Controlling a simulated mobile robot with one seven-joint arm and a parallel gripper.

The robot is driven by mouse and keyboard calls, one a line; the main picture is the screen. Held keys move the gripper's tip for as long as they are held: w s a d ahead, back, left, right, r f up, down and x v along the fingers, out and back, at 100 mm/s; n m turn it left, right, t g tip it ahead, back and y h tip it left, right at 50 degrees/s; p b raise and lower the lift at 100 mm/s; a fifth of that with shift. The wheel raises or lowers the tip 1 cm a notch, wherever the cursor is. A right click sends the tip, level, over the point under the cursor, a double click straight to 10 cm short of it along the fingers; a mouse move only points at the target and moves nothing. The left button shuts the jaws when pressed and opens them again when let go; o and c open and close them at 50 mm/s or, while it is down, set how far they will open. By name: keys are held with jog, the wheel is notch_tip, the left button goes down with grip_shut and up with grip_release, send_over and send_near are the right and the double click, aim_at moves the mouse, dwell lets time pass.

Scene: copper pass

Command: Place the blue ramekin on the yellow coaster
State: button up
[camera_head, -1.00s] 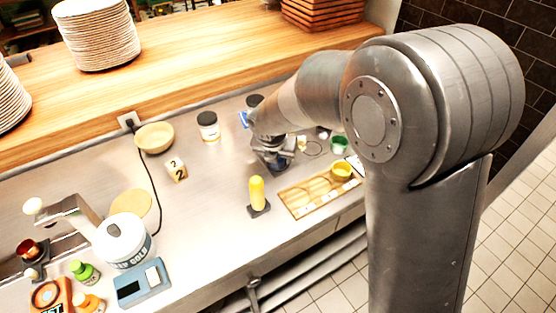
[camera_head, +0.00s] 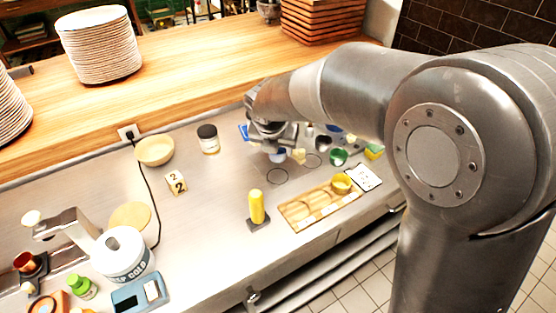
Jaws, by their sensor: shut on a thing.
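My gripper (camera_head: 279,146) is over the middle of the steel counter, seen from above and partly hidden by its own wrist. It is shut on the blue ramekin (camera_head: 279,157), of which only a small blue-white part shows below the jaws. The ramekin appears to be above the counter, behind a thin dark ring outline (camera_head: 277,177). No yellow coaster is clearly recognisable.
A yellow bottle (camera_head: 257,207) stands in front. A green cup (camera_head: 338,157) is to the right. A dark-lidded jar (camera_head: 209,139) and bowl (camera_head: 155,150) stand at the back left.

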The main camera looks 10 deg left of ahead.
jog(key=shift+r, duration=1.3)
notch_tip(320, 180, up, 7)
jog(key=w+d+m+h, duration=0.2)
jog(key=w+d+m, duration=0.2)
jog(key=w+d, duration=1.4)
jog(key=w+d+f+m+g+h, duration=0.1)
jog(key=d+m, duration=0.2)
jog(key=d, duration=1.5)
jog(key=w+d+m, duration=0.2)
jog(key=d, duration=1.7)
jog(key=w+a+f, duration=0.2)
jog(key=a+f, duration=0.1)
jog(key=w+a+f, duration=0.2)
jog(key=a+f, duration=0.1)
jog(key=f, duration=0.1)
jog(key=w+a+f, duration=0.3)
jog(key=f, duration=0.1)
jog(key=shift+f, duration=0.25)
jog(key=shift+w+a+f, duration=0.25)
jog(key=shift+f, duration=1.95)
